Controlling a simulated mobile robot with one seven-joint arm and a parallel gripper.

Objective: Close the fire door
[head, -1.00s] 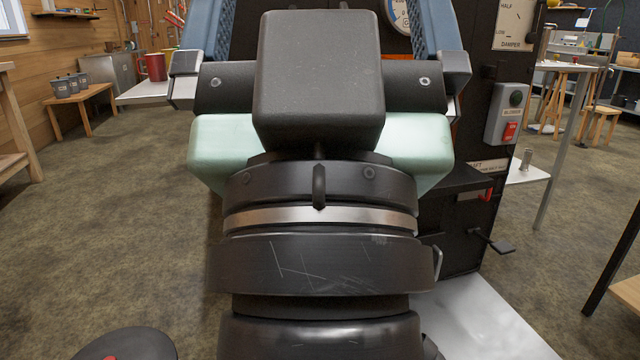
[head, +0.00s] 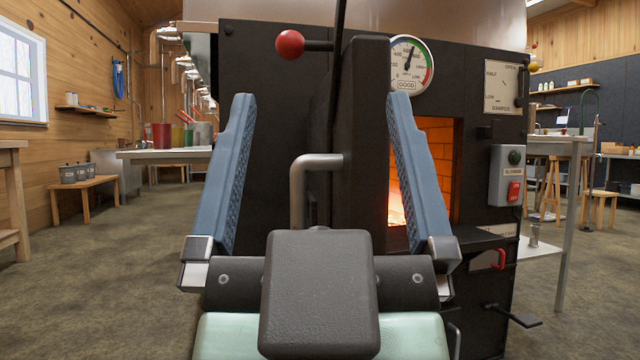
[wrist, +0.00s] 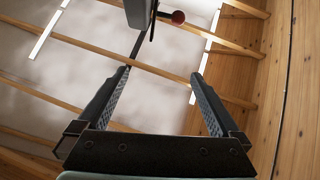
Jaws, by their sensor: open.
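The fire door (head: 365,140) is a dark slab standing open, seen nearly edge-on, left of the glowing firebox opening (head: 437,165). A bent grey metal handle (head: 298,190) sticks out from its left side. A red ball knob (head: 290,44) on a dark bar is near its top. My gripper (head: 320,97) is open and empty, its blue fingers spread either side of the door and handle in the head view; I cannot tell the depth between them. In the wrist view, the open fingers (wrist: 161,73) show below the red knob (wrist: 178,17), apart from it.
The black evaporator front carries a round gauge (head: 410,65), a damper plate (head: 502,87) and a blower switch box (head: 507,175). A pedal (head: 525,320) juts out low at right.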

